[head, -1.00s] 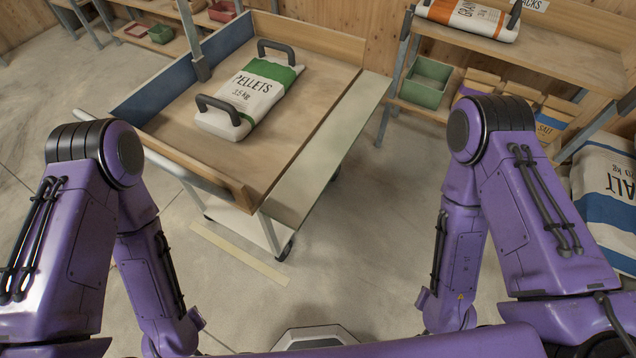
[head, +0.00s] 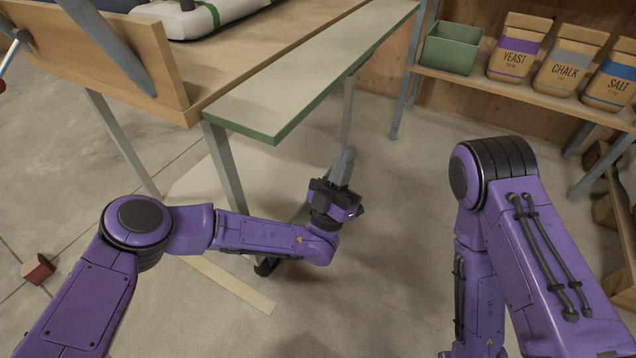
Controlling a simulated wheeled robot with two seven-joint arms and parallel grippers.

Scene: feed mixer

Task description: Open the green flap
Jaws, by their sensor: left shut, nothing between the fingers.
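The green flap (head: 318,78) is a long pale board with a darker green edge. It runs along the right side of the trolley's wooden top (head: 225,75) and looks roughly level with it. My left gripper (head: 345,158) is below and to the right of the flap's near part in the picture, with its fingers pointing up. It is shut and empty, and looks apart from the flap. My right gripper is out of view; only my right arm shows at the right.
The pellets sack (head: 190,20) lies on the trolley top, cut off by the frame. A grey trolley leg (head: 226,168) stands under the flap's near end. A shelf (head: 505,93) at the back right holds a green bin (head: 450,48) and several labelled bags. A red block (head: 38,268) is at left.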

